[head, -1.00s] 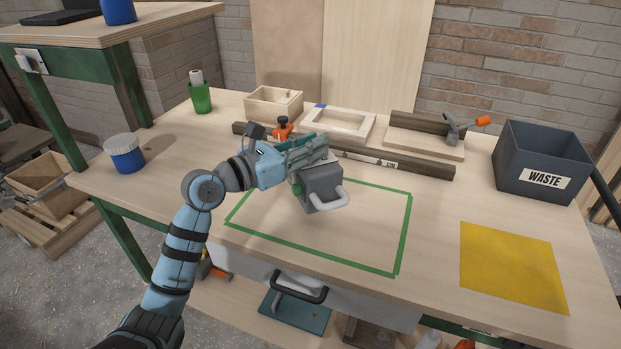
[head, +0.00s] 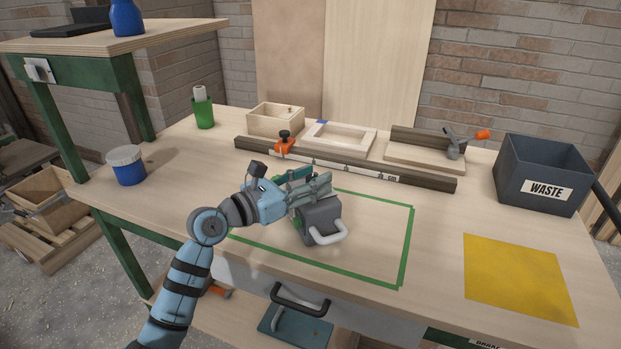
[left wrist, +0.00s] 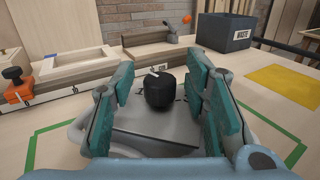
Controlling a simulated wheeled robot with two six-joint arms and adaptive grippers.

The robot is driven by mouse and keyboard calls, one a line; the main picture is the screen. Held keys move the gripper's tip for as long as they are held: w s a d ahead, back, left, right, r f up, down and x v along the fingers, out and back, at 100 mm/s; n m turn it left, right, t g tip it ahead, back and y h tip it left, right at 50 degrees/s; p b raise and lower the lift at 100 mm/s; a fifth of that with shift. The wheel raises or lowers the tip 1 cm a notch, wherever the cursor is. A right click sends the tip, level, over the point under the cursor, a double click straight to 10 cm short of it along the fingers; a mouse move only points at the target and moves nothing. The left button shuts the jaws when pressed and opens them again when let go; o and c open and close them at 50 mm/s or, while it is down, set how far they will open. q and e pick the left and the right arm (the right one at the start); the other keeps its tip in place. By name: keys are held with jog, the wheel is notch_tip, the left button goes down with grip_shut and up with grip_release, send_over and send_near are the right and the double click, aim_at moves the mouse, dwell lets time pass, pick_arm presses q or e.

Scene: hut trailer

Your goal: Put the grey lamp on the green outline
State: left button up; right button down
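The grey lamp (head: 318,226), a boxy body with a pale handle, is inside the green outline (head: 408,245), left of its middle. I cannot tell whether its base touches the bench. My left gripper (head: 312,192) is at the top of the lamp. The lamp's far side is hidden. My right gripper is out of view.
A waste bin (head: 520,185) and a yellow sheet (head: 520,278) are to the right. A blue tub (head: 127,168) stands at left. Bench within the outline's right part is clear.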

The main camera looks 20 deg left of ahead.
pick_arm(q)
jog(key=shift+r, duration=0.15)
jog(key=shift+s+a, duration=0.2)
jog(key=v, duration=1.1)
jog(key=shift+s+p, duration=0.2)
jog(key=shift+p, duration=0.25)
jog(key=shift+a, duration=0.1)
